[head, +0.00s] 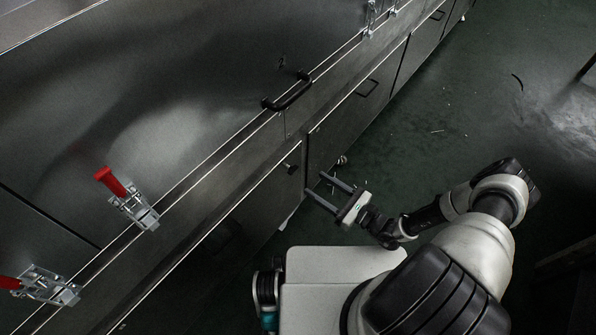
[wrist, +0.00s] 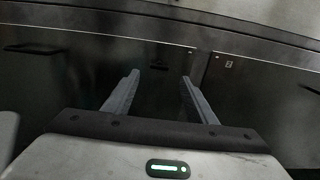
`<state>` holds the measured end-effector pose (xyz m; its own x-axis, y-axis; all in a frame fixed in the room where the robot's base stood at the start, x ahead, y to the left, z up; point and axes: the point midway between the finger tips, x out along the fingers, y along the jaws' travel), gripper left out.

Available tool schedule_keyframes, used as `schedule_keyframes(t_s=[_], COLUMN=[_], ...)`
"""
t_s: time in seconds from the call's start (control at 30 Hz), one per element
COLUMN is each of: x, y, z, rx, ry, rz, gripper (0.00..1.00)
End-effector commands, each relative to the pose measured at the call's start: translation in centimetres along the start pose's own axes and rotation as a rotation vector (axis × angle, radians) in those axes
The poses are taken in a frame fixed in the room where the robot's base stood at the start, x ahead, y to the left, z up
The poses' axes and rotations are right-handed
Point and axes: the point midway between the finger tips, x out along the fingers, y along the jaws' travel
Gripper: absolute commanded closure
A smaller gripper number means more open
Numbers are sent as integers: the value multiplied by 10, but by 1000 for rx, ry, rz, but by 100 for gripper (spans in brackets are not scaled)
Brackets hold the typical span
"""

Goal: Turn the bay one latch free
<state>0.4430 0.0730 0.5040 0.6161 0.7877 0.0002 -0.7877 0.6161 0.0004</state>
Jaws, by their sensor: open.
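My gripper (head: 316,184) is open and empty, its two grey fingers apart. It is low in front of the dryer's lower front panels, pointing toward them.
Red-handled toggle clamps (head: 127,195) line the upper edge at the left. A black bar handle (head: 288,93) sticks out above the lower panels. Another lower panel handle (head: 367,88) is farther along. The green floor (head: 420,130) right of the dryer is mostly clear.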

Motion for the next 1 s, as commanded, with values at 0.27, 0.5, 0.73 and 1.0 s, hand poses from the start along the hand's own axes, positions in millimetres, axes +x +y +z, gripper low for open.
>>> schedule_keyframes(t_s=[0.27,0.5,0.73,1.0], x=[59,85,90,90], y=[1,1,1,0], z=[-1,-1,0,0], rx=[-1,-1,-1,-1], ry=[-1,0,0,0], rz=[4,2,1,1], gripper=[48,48,48,72])
